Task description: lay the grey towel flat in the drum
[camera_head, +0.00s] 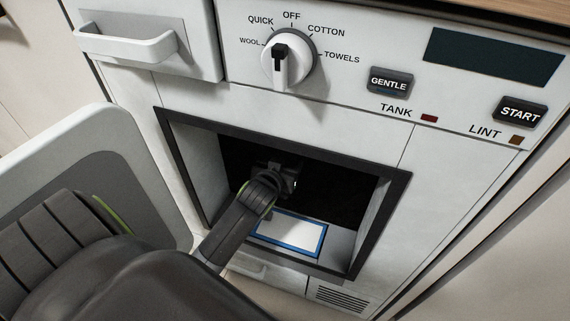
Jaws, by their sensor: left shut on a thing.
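The drum (335,197) is a dark, square-framed opening in the front of the white dryer. Its door (138,150) stands open at the left. My left arm reaches in through the opening, and my left gripper (288,178) is inside the drum, in shadow. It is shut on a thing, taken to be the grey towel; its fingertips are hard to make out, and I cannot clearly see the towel. A white panel with a blue border (291,234) lies on the drum floor at the front, below the gripper. My right gripper is not in view.
Above the opening are a dial (286,58) pointing down, a GENTLE button (390,82), a START button (519,112) and a dark display (493,56). A handled drawer (130,42) is at upper left. The drum's dark frame (392,200) borders the opening on the right.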

